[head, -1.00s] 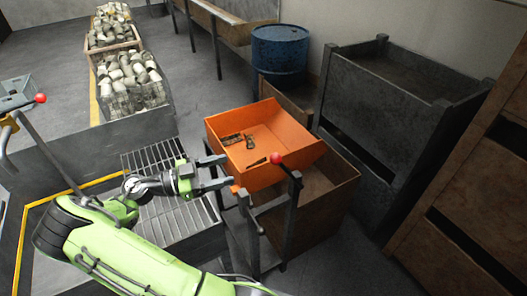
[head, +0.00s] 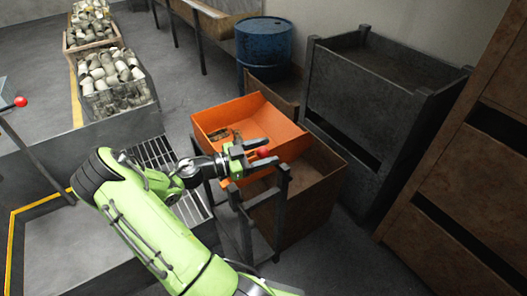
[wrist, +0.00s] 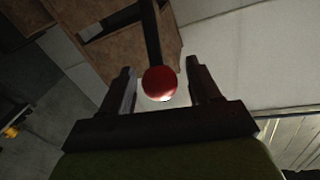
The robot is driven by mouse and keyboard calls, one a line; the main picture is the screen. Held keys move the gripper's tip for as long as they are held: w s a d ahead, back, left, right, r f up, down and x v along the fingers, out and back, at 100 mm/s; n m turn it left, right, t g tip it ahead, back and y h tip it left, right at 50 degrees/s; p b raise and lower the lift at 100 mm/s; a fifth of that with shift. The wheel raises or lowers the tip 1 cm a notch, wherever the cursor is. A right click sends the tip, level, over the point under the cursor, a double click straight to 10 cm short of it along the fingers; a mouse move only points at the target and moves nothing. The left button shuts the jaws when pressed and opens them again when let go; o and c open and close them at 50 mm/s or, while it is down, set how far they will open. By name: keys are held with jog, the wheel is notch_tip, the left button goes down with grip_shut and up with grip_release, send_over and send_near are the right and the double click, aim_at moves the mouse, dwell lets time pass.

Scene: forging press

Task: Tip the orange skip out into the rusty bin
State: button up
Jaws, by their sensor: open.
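The orange skip (head: 284,124) sits upright on a dark frame (head: 243,222), with a few small dark scraps (head: 216,136) inside. The rusty bin (head: 322,192) is an open brown box just right of the skip and lower. A lever with a red ball knob (head: 262,153) is at the skip's near side. My gripper (head: 269,153) is open at the knob and hides part of the skip's near wall. In the wrist view the red knob (wrist: 160,84) shows between the two open fingers, with gaps on both sides.
A dark metal crate (head: 375,120) stands right of the rusty bin, with a brown slatted rack (head: 455,180) beyond. A blue drum (head: 264,55) is behind. Bins of pale cylindrical parts (head: 112,80) are at the upper left. A grating (head: 152,152) lies left of the skip.

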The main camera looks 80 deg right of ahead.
grip_shut()
dwell(0.3)
